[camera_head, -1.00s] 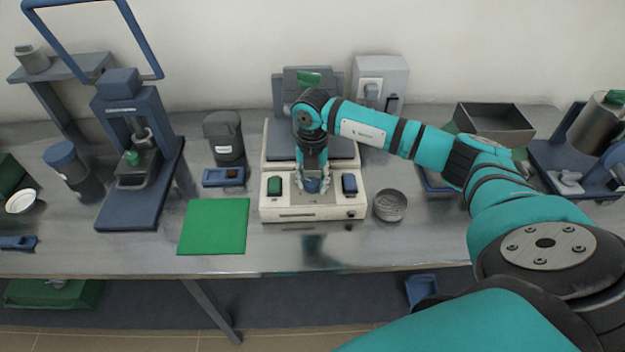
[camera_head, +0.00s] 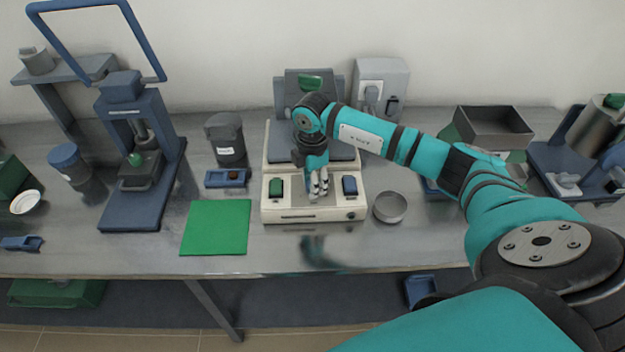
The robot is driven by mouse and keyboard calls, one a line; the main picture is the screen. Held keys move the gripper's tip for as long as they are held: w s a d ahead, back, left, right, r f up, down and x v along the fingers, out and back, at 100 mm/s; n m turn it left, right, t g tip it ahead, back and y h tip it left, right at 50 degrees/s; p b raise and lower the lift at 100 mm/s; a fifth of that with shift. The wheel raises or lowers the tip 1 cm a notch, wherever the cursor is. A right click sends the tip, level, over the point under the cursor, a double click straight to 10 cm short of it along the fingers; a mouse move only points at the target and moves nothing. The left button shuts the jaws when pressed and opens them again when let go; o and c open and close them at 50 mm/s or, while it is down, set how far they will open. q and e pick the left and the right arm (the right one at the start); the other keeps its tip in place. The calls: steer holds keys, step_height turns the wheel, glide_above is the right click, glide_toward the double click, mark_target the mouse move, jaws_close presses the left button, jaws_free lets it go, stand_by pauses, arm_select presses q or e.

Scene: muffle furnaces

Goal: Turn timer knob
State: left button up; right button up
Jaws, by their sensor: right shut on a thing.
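A cream-coloured device (camera_head: 285,210) stands on the metal bench with a green switch (camera_head: 275,187) at the left of its front panel and a blue switch (camera_head: 349,186) at the right. My right gripper (camera_head: 318,190) reaches down onto the panel between these two switches. Its fingers are shut on the timer knob, which they mostly hide. My left gripper is not in view.
A green mat (camera_head: 215,227) lies left of the device, and a round metal dish (camera_head: 390,207) stands close to its right. A blue press (camera_head: 143,185) stands further left. A grey open box (camera_head: 494,128) is at the back right.

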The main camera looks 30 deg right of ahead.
steer(key=m+p, duration=0.1)
steer(key=m, duration=0.3)
steer(key=shift+w+r+m, duration=0.1)
steer(key=shift+r+m, duration=0.05)
steer(key=shift+m, duration=0.15)
steer(key=shift+m+p, duration=0.8)
steer(key=shift+m, duration=0.9)
steer(key=o, duration=1.2)
steer(key=shift+c, duration=0.2)
steer(key=shift+r, duration=0.1)
step_height(320, 180, up, 12)
steer(key=shift+f, duration=0.2)
